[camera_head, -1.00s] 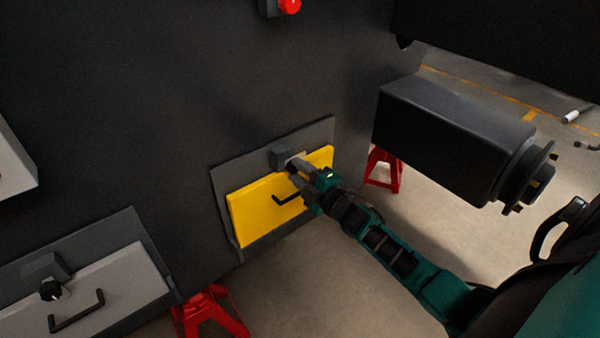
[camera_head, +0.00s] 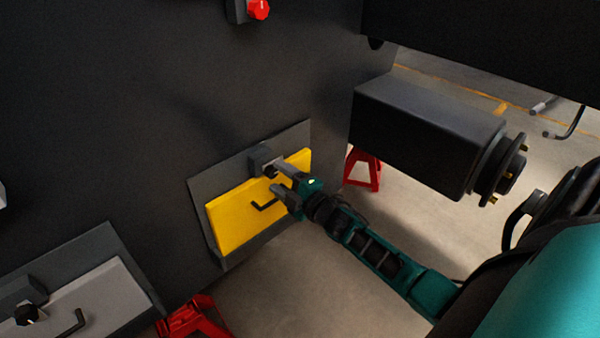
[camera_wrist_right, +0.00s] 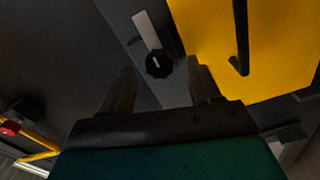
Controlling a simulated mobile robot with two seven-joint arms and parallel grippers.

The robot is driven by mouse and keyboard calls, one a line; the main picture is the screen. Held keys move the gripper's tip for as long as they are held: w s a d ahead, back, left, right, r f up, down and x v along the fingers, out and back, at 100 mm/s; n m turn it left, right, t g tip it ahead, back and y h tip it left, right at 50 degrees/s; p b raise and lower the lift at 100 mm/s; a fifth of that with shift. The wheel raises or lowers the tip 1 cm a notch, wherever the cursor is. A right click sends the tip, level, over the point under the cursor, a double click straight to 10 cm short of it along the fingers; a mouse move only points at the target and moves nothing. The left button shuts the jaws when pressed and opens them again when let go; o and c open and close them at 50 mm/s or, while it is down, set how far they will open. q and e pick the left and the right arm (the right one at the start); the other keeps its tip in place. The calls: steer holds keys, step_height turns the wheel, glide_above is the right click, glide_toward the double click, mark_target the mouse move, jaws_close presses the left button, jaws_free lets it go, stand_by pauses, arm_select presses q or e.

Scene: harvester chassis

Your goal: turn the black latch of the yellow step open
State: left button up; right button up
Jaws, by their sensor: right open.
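The yellow step (camera_head: 232,222) is a yellow panel in a dark frame on the dark chassis wall, with a black handle (camera_head: 264,206). Its black latch (camera_wrist_right: 159,65) is a round knob with a pale mark, beside the yellow panel in the right wrist view. In the head view the latch is partly hidden by my right gripper (camera_head: 278,178). In the right wrist view my right gripper (camera_wrist_right: 163,72) is open. The knob shows between its fingertips, with gaps on both sides; whether it lies beyond them in depth I cannot tell. My left gripper is not in view.
A grey step (camera_head: 102,290) with its own knob (camera_head: 27,314) and handle is at lower left. A red knob (camera_head: 259,9) is higher on the wall. A dark axle housing (camera_head: 425,138) juts out right of the step. Red stands (camera_head: 365,170) are on the floor.

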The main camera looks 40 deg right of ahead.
arm_select(q)
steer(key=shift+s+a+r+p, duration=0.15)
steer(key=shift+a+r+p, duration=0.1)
steer(key=shift+p, duration=0.3)
arm_select(e)
steer(key=s, duration=1.1)
steer(key=shift+s+d, duration=0.4)
steer(key=shift+d, duration=0.05)
arm_select(q)
steer(key=p, duration=0.1)
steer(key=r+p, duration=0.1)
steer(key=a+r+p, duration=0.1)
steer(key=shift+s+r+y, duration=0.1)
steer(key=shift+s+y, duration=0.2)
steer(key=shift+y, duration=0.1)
arm_select(e)
steer(key=s+a+f+m+g, duration=0.2)
steer(key=s+a+m, duration=0.3)
steer(key=a, duration=0.4)
steer(key=s+a+f+m+g+y, duration=0.1)
steer(key=s+a+f+m+g, duration=0.2)
steer(key=s+a+m+g, duration=0.2)
steer(key=s+a+m, duration=0.1)
steer(key=a+m, duration=0.2)
steer(key=a, duration=0.1)
steer(key=shift+a, duration=0.2)
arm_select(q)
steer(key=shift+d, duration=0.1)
arm_select(e)
steer(key=shift+s+f, duration=0.1)
